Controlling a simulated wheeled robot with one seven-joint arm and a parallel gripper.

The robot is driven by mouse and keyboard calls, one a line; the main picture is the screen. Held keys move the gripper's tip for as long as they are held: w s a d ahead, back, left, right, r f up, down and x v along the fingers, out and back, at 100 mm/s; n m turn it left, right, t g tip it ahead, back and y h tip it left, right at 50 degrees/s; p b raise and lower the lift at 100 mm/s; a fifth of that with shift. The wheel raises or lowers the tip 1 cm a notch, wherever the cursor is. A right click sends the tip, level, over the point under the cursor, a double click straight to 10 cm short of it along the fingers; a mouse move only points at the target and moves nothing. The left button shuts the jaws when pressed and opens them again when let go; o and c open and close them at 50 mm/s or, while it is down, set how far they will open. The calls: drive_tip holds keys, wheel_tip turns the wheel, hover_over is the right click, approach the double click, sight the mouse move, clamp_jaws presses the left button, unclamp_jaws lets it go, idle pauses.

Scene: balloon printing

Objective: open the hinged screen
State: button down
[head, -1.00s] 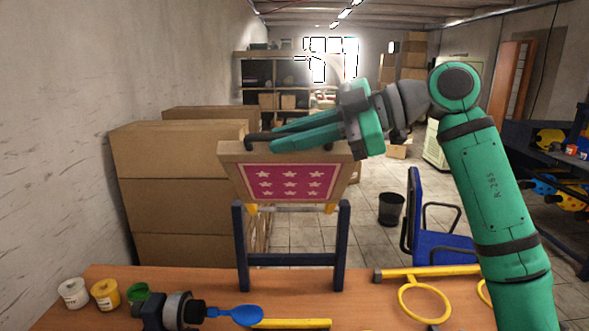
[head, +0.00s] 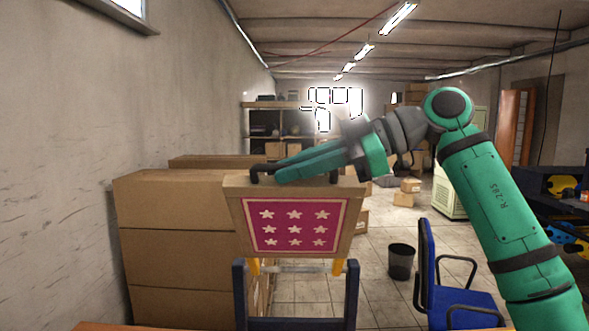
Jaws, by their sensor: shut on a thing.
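The hinged screen (head: 348,220) is a wooden frame around a magenta panel with white stars. It stands raised and faces me, on a dark blue stand (head: 240,290) with yellow hinge pieces at its lower edge. My gripper (head: 265,174) lies along the top edge of the screen, its green fingers pointing left. It is shut on a dark handle (head: 258,170) at the top left of the frame; the fingers hide part of it. My green arm comes in from the right.
Large cardboard boxes (head: 175,245) stand close on the left. A blue chair (head: 445,290) and a black bin (head: 401,261) are on the floor to the right. The wooden table edge (head: 95,326) barely shows at the bottom. The tiled floor behind is partly clear.

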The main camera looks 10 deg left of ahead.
drive_tip(key=c, duration=1.8)
unclamp_jaws()
drive_tip(key=shift+o, duration=0.2)
drive_tip(key=w+v, duration=0.1)
drive_tip(key=v, duration=0.9)
drive_tip(key=shift+s+d+r, duration=0.15)
drive_tip(key=shift+s+d, duration=0.15)
drive_tip(key=shift+s, duration=0.2)
